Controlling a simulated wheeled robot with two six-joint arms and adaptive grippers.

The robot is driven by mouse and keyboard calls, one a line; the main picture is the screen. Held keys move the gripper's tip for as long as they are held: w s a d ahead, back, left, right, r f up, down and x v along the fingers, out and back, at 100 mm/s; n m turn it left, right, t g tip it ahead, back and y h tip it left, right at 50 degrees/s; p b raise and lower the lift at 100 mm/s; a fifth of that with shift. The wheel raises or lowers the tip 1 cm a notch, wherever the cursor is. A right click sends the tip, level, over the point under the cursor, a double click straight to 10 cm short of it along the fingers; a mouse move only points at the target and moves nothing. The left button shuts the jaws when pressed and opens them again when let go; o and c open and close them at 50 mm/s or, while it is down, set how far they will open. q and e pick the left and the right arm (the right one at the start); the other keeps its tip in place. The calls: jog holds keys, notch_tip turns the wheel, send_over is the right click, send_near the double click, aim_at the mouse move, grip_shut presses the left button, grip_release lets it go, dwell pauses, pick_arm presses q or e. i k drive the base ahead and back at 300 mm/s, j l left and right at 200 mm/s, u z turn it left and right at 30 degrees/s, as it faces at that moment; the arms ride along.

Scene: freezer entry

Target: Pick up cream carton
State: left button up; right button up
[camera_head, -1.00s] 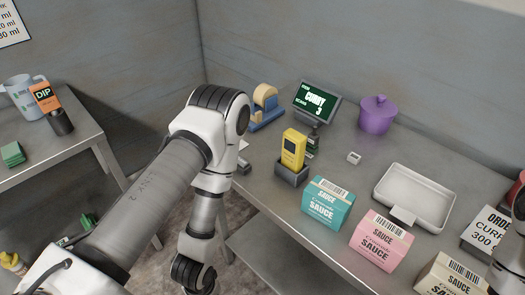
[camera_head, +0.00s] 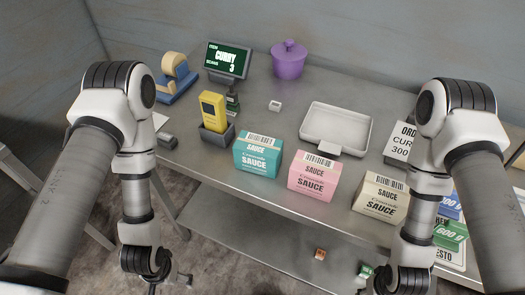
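The cream carton (camera_head: 380,198), printed "SAUCE" with a barcode on its top flap, stands at the front edge of the steel table, right of the pink carton (camera_head: 314,178) and the teal carton (camera_head: 258,155). My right gripper (camera_head: 398,288) is at the bottom edge, below and in front of the cream carton, apart from it in the picture. My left gripper (camera_head: 160,284) hangs at the bottom left, far from the cartons.
A white tray (camera_head: 337,128) lies behind the cartons. A purple pot (camera_head: 289,60) is at the back. An order card (camera_head: 400,143), blue and green boxes (camera_head: 450,235) are near my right arm.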

aim_at(385, 199)
jog(key=z, duration=1)
